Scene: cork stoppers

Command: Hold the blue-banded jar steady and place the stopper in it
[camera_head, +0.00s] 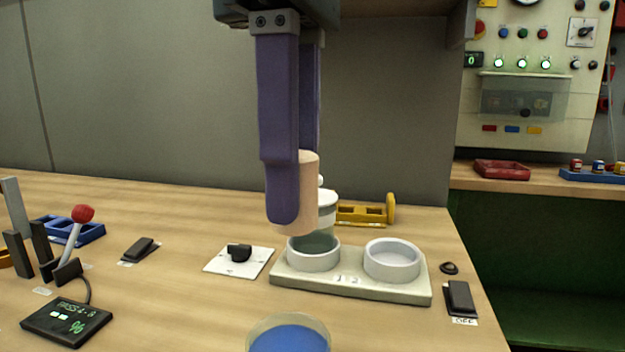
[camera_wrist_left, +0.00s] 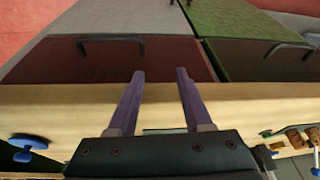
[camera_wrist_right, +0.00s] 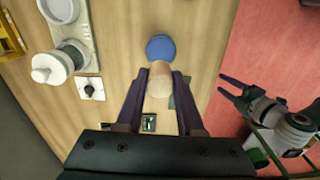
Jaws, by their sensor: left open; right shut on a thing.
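The stopper (camera_head: 308,195), a pale cork cylinder, is in my right gripper (camera_head: 284,200), which is shut on it and holds it above the table. It also shows between the fingers in the right wrist view (camera_wrist_right: 159,80). A round jar with blue in it (camera_head: 288,337) stands at the bottom edge of the head view, partly cut off. It shows as a blue disc (camera_wrist_right: 160,47) just beyond the stopper in the right wrist view. In the head view the stopper and jar are apart. My left gripper (camera_wrist_left: 160,73) is open and empty; in the right wrist view it is far right.
A pale two-cup holder (camera_head: 350,287) stands behind the blue jar. A white-lidded container (camera_head: 325,207) is partly hidden behind the stopper. A black knob on a white plate (camera_head: 239,255), a display box (camera_head: 67,322) and a red-balled lever (camera_head: 82,214) lie left. Table around the jar is clear.

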